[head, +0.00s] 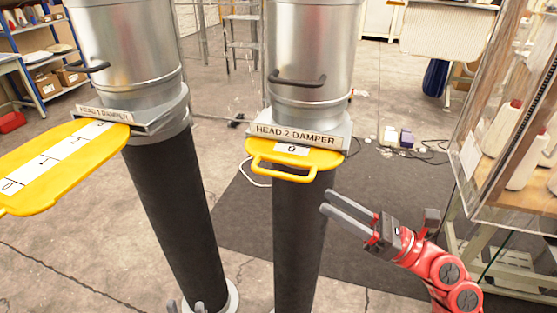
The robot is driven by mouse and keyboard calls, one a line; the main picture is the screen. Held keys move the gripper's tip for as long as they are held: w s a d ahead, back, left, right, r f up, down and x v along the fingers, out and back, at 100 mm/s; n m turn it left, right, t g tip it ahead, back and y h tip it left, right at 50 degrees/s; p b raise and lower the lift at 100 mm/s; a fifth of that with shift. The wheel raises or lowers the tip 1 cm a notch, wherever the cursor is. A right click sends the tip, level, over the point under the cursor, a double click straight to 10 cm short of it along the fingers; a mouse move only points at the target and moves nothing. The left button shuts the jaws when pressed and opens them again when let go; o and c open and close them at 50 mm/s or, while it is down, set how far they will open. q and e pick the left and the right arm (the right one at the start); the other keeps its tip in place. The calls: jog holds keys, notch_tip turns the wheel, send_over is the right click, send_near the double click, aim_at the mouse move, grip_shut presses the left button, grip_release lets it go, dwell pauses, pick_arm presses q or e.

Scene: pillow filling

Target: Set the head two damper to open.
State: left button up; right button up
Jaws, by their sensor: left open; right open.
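The head two damper (318,159) is a yellow slide plate with a loop handle (284,178) at its front, under the label HEAD 2 DAMPER (297,135). Only a short length sticks out, with the mark 0 showing, so it sits mostly pushed in. My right gripper (327,202) is open and empty, below and right of the handle, apart from it, fingers pointing left. My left gripper (185,306) shows only its fingertips at the bottom edge, in front of the left column, open; the rest is out of view.
The head one damper (40,190) sticks far out at the left, its scale showing. Dark columns (170,200) stand under both metal cylinders. A glass-sided cabinet with white cones (500,130) stands close on the right. A dark mat (245,215) lies on the floor.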

jog(key=p+x, duration=0.4)
jog(key=x, duration=0.8)
jog(key=shift+a+r, duration=0.25)
jog(key=shift+a, duration=0.05)
jog(key=shift+w+a, duration=0.2)
jog(key=shift+a, duration=0.25)
grip_shut()
dwell(0.3)
